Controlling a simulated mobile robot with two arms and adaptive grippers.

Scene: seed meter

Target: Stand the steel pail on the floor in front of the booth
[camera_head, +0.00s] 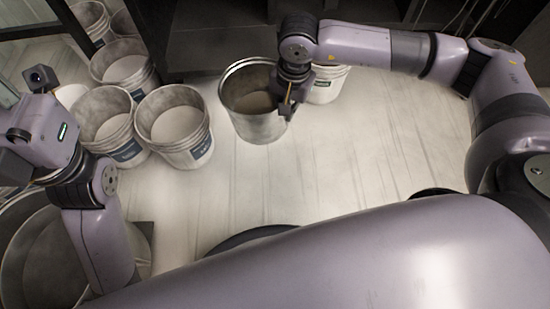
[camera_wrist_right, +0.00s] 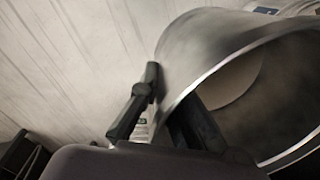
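The steel pail (camera_head: 262,126) is a grey metal bucket in the upper middle of the head view, its open mouth facing up toward the camera. My right gripper (camera_head: 288,103) is at the right side of its rim. In the right wrist view, the pail (camera_wrist_right: 195,45) fills the right side. My right gripper (camera_wrist_right: 165,90) straddles its wall, one finger against the outside, the other passing inside the rim with its tip hidden. It looks shut on the wall. Whether the pail's base touches the floor is unclear. My left gripper (camera_head: 18,140) is at the left edge, its fingers unclear.
Several white plastic buckets, one (camera_head: 178,128) just left of the pail, stand at the upper left. Another white bucket (camera_head: 329,85) is behind the pail to the right. A dark booth structure (camera_head: 200,45) borders the back. The pale floor (camera_head: 330,160) is clear in the middle.

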